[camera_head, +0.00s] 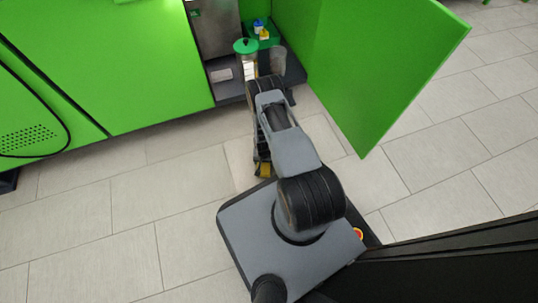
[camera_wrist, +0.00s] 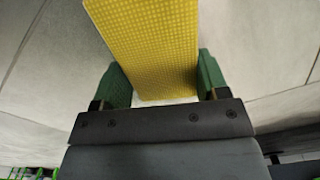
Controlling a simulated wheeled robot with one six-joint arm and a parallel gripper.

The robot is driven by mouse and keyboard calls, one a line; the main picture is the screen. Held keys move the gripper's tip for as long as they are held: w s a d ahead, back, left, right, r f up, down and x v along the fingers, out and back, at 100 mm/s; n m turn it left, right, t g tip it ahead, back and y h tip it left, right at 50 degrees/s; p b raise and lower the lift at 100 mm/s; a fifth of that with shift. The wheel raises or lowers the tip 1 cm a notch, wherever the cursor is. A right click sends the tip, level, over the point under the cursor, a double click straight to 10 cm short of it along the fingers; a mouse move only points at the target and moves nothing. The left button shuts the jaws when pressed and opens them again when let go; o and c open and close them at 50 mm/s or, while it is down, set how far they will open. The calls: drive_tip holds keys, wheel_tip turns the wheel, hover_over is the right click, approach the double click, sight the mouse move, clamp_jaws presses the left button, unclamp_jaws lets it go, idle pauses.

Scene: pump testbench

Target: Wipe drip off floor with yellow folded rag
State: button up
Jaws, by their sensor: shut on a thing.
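The yellow folded rag (camera_wrist: 150,45) fills the upper middle of the wrist view, with a dimpled surface. My gripper (camera_wrist: 162,80) is shut on it, one green finger pad on each side. In the head view, a bit of the yellow rag (camera_head: 263,170) shows low at the end of my arm, close to the floor, beside my base. My gripper is mostly hidden there behind my arm. I cannot tell whether the rag touches the floor. No drip is visible on the tiles in either view.
The green cabinet (camera_head: 130,60) stands at the back with its door (camera_head: 385,70) swung open to the right. A clear container with a green lid (camera_head: 245,47) and small bottles (camera_head: 262,30) stand inside on a dark shelf. The tiled floor (camera_head: 120,215) at left is clear.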

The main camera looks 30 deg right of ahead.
drive_tip(key=shift+s+r+p, duration=0.1)
drive_tip(key=shift+r+p, duration=1.75)
drive_tip(key=shift+r, duration=0.95)
